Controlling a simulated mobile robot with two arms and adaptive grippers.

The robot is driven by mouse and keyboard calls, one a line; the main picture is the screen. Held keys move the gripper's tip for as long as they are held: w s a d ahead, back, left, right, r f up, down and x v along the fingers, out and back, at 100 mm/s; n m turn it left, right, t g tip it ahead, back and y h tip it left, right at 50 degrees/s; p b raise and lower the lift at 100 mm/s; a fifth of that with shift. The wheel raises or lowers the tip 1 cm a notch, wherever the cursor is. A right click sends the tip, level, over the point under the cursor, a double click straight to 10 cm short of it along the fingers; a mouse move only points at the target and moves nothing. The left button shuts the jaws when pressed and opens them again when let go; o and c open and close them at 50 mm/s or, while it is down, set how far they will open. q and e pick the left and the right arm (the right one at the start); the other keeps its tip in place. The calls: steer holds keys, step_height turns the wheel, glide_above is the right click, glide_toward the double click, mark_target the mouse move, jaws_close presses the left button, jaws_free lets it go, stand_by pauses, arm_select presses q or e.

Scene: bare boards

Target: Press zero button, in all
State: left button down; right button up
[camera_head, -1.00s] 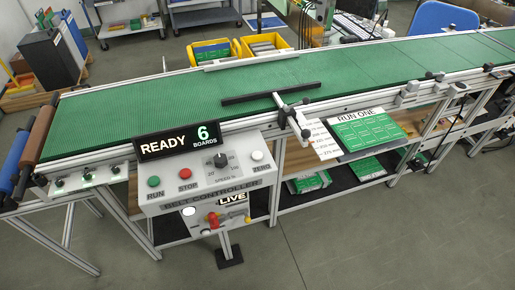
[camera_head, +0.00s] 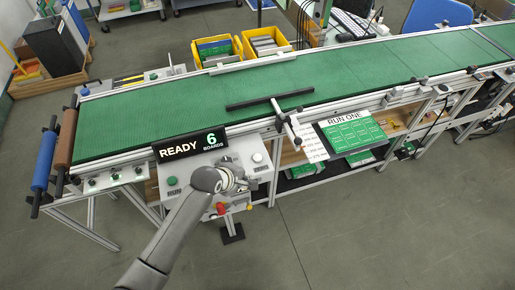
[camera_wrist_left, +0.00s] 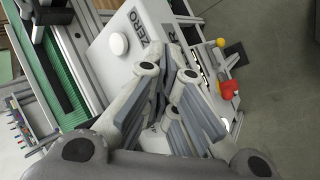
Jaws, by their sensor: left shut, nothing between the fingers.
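The zero button (camera_head: 257,157) is a round white knob at the upper right of the grey control box. In the left wrist view the zero button (camera_wrist_left: 119,43) stands beside the printed word ZERO, to the upper left of the fingers. My left gripper (camera_head: 240,180) is over the control box (camera_head: 165,192), just below and left of the button, apart from it in the picture. In the left wrist view the left gripper (camera_wrist_left: 182,80) is shut and empty. My arm hides the stop button and most of the speed knob. My right gripper is not in view.
A display (camera_head: 190,146) reading READY 6 BOARDS stands behind the box. The green run button (camera_head: 172,181) is left of my gripper. A red and yellow switch (camera_head: 221,208) is on the front. The green belt (camera_head: 150,115) runs behind, with a black bar (camera_head: 270,100).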

arm_select(q)
steer(key=w+d+r+n+t+h+p, duration=0.1)
steer(key=w+d+r+n, duration=0.4)
steer(key=w, duration=0.5)
step_height(320, 180, up, 4)
steer(key=n, duration=0.2)
steer(key=shift+d+f+n, duration=0.15)
steer(key=shift+f+n, duration=0.05)
steer(key=shift+n, duration=0.1)
steer(key=shift+w, duration=0.15)
steer(key=b, duration=0.8)
glide_above(260, 158)
step_height(260, 158, down, 8)
steer(key=shift+r, duration=0.25)
steer(key=shift+f, duration=0.7)
